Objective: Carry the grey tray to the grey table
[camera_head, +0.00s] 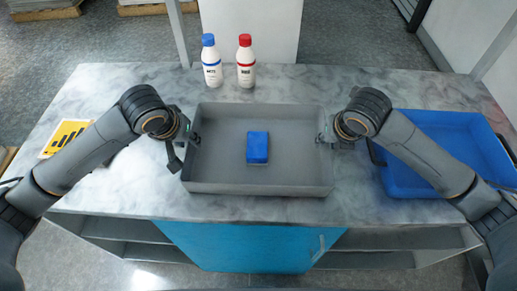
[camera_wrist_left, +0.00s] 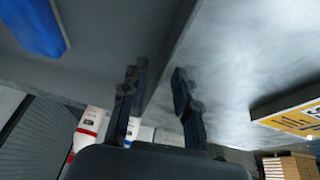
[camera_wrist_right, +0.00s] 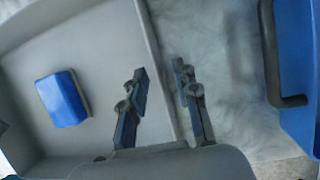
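The grey tray (camera_head: 210,185) sits on the marble-topped counter (camera_head: 110,195), with a blue block (camera_head: 257,147) inside. My left gripper (camera_head: 184,146) is at the tray's left wall. In the left wrist view its fingers (camera_wrist_left: 157,92) stand apart, one on each side of the wall. My right gripper (camera_head: 332,136) is at the tray's right wall. In the right wrist view its fingers (camera_wrist_right: 161,90) are also apart, with the wall between them. Both look open. I cannot pick out a separate grey table.
A blue tray (camera_head: 440,122) with a dark handle (camera_wrist_right: 270,60) stands close to the right gripper. A blue-capped bottle (camera_head: 212,62) and a red-capped bottle (camera_head: 246,62) stand behind the grey tray. A yellow-and-black sign (camera_head: 62,137) lies at left. The front counter strip is clear.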

